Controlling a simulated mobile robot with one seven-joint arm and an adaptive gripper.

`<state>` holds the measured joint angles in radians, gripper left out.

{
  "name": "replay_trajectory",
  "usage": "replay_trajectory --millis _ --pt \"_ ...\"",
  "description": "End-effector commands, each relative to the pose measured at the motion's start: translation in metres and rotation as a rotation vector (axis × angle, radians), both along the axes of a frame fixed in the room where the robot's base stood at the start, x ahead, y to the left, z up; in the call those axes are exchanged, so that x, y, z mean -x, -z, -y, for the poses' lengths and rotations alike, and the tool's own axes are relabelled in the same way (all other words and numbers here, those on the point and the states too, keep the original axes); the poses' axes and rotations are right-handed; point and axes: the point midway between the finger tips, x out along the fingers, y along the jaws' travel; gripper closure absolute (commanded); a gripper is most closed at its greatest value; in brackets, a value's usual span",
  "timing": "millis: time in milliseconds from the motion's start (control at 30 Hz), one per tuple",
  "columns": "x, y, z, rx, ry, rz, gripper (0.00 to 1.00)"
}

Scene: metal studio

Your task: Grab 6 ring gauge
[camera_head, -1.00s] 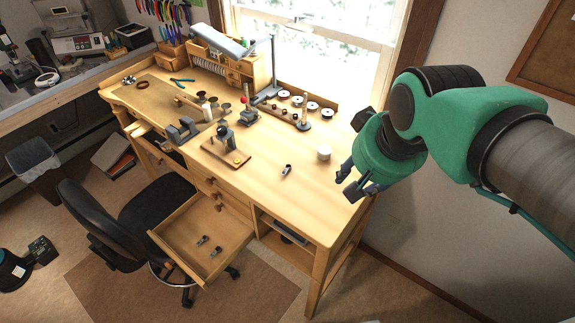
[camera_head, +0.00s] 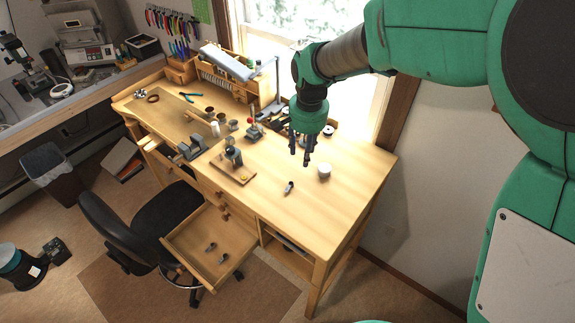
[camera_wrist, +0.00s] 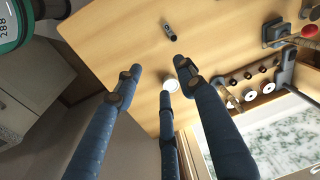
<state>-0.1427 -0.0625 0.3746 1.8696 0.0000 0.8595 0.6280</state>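My gripper (camera_head: 301,157) points down above the back right part of the wooden workbench. In the wrist view, its three blue fingers (camera_wrist: 160,80) are spread apart with nothing held between them. A small dark and silver cylindrical piece (camera_head: 289,187) lies on the bench in front of the gripper; it also shows in the wrist view (camera_wrist: 170,32). Two similar small pieces (camera_head: 211,247) lie in the open drawer (camera_head: 192,237). No number is readable on any piece, and I cannot tell which thing is the ring gauge.
A white cup-like object (camera_head: 324,171) stands to the right of the gripper; it also shows in the wrist view (camera_wrist: 170,85). Round white discs (camera_wrist: 250,95) sit along the bench's back, near the window. A tool stand (camera_head: 233,157) stands left. The bench's front right is clear.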

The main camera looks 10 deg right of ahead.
Motion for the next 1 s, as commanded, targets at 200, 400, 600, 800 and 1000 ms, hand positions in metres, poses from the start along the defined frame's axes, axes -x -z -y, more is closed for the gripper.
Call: replay_trajectory --millis 200,400,600,800,1000 --pt "-0.032 0.033 -0.019 0.004 0.076 -0.066 0.6" --pt "-0.045 0.054 -0.028 0.007 0.116 -0.095 0.6" --pt "-0.048 0.059 -0.03 0.008 0.127 -0.1 0.6" --pt "-0.048 0.059 -0.03 0.008 0.126 -0.1 0.6" --pt "-0.048 0.065 -0.03 0.009 0.126 -0.101 0.6"
